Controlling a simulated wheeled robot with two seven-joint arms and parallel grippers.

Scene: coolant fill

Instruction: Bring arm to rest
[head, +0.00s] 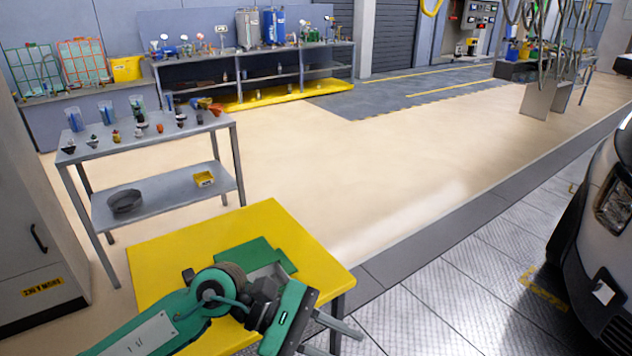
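My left arm comes in from the bottom left, green and grey, above a yellow-topped table (175,265). My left gripper (328,337) is at the table's near right corner. Its two grey fingers stand apart, with nothing visible between them. The lower finger is partly cut off by the picture edge. A dark green flat shape (250,254) with a grey part beside it shows behind the wrist, partly hidden by my arm. My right gripper is not in view.
A grey two-shelf table (205,130) with beakers and funnels stands behind left. A grey cabinet (30,200) is at left. A car (600,230) stands at right. A workbench (250,55) lines the back wall. The middle floor is clear.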

